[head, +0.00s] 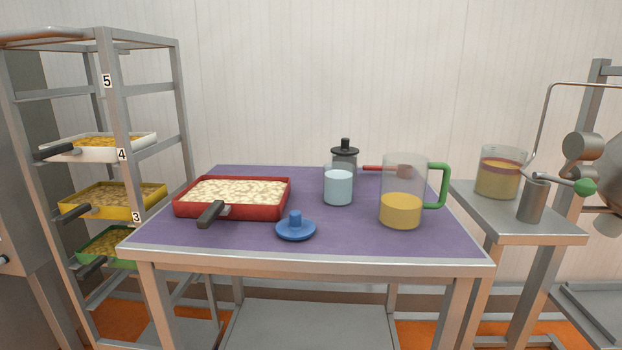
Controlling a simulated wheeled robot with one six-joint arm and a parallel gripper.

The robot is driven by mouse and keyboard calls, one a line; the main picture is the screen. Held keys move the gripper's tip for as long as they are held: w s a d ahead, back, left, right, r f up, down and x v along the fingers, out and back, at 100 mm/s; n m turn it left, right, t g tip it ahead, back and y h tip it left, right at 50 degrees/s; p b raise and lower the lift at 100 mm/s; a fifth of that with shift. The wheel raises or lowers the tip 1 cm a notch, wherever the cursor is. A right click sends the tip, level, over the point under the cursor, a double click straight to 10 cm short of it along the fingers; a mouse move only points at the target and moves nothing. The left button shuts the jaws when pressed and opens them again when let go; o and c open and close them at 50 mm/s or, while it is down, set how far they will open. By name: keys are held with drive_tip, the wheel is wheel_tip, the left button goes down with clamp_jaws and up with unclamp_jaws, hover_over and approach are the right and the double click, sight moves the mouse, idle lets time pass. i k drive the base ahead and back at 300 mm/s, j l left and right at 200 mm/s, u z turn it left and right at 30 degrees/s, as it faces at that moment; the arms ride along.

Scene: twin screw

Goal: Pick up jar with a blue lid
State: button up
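A blue lid (295,229) with a knob lies on the purple table top (375,243) near its front edge. It is not on a jar. A clear open jar (338,185) with pale blue contents stands upright behind it, a little to the right. A second jar (345,157) with a black knobbed lid stands behind the open jar and is partly hidden by it. My gripper is not in view.
A red tray (233,214) of pale pieces with a black handle is at the table's left. A clear jug (401,209) with a green handle and yellow contents stands at right, with a red-handled item (387,168) behind. A tray rack (122,155) is far left, a side table (490,226) right.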

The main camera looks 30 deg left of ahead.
sight(337, 176)
drive_tip(key=u, duration=1.1)
drive_tip(key=k+j, duration=0.05)
drive_tip(key=j, duration=0.05)
